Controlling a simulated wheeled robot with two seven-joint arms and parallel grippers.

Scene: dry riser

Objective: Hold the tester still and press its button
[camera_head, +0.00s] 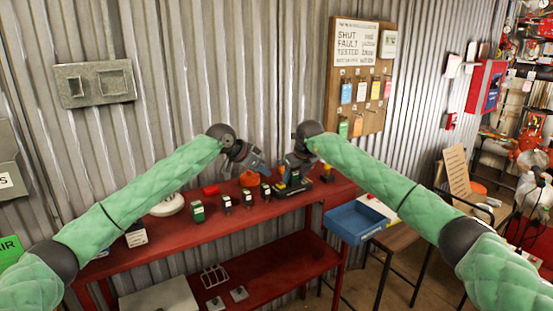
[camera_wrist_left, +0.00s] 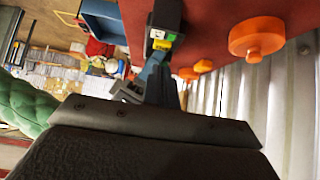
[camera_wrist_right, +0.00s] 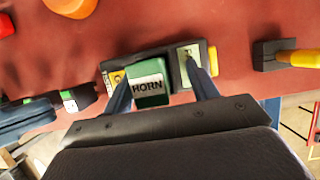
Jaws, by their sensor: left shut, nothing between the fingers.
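A dark device that looks like the tester (camera_wrist_right: 178,70) lies on the red bench under my right gripper. It has a small grey display, a yellow part at one side, and a green block marked HORN (camera_wrist_right: 150,85). My right gripper (camera_wrist_right: 160,88) is open, its fingers spread either side of the green block; contact is unclear. In the head view my right gripper (camera_head: 298,166) hides part of the device. No button is clearly identifiable.
The red bench (camera_head: 170,240) carries several small labelled blocks, a white round item (camera_head: 167,206) and orange knobs (camera_wrist_left: 256,38). A yellow-handled tool (camera_wrist_right: 290,57) lies right of the device. A blue bin (camera_head: 354,222) stands at the bench's right end. The corrugated wall is close behind.

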